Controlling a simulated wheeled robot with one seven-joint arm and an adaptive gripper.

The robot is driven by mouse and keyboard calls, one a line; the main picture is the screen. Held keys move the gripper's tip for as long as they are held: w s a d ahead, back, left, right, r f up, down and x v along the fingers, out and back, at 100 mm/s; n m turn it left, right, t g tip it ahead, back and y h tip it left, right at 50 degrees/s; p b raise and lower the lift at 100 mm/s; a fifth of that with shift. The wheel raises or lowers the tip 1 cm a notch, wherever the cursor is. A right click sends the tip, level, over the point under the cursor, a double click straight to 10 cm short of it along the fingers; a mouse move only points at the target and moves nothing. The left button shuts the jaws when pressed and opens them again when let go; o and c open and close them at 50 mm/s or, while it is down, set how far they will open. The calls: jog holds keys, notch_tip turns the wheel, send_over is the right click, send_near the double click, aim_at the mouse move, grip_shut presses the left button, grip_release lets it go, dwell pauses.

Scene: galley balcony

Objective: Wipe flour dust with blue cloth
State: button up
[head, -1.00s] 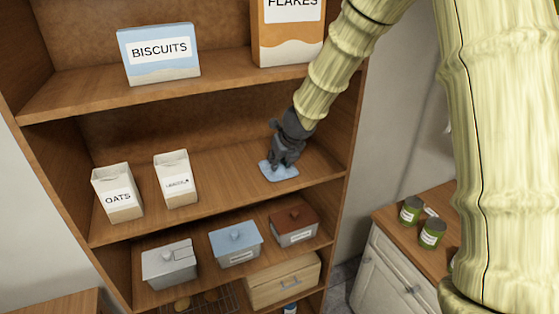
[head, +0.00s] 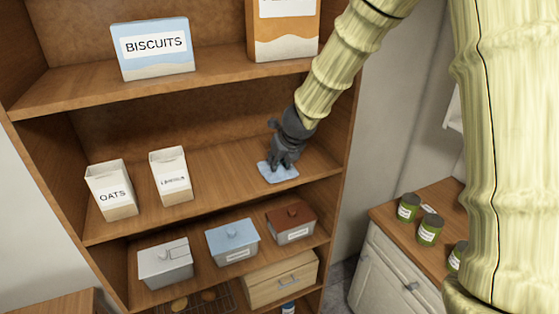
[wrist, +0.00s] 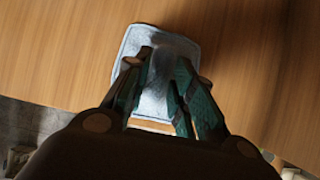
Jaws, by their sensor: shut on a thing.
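The blue cloth (head: 278,173) lies flat on the middle shelf (head: 225,180), toward its right end. My gripper (head: 283,168) reaches down from above and is shut on the cloth. In the wrist view the light blue cloth (wrist: 160,95) lies on the wood beneath the fingers (wrist: 163,100), close to the shelf's front edge. The fingers cover part of the cloth. I cannot make out any flour dust on the shelf in either view.
An oats box (head: 112,193) and another white carton (head: 171,177) stand left on the same shelf. A biscuits box (head: 153,50) and a flakes box (head: 283,35) stand above. Lidded containers (head: 233,242) are below. Green cans (head: 430,231) stand on the right cabinet. Mid-shelf is clear.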

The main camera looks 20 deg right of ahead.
jog(key=shift+w+p, duration=0.7)
jog(key=shift+w, duration=0.65)
jog(key=shift+s, duration=0.2)
jog(key=shift+s+f+b, duration=0.1)
jog(key=shift+s+b, duration=0.9)
jog(key=shift+s, duration=0.3)
jog(key=shift+w, duration=0.15)
jog(key=shift+w+p, duration=0.2)
jog(key=shift+p, duration=0.2)
jog(key=shift+w+p, duration=0.6)
jog(key=shift+w, duration=0.55)
jog(key=shift+s, duration=0.15)
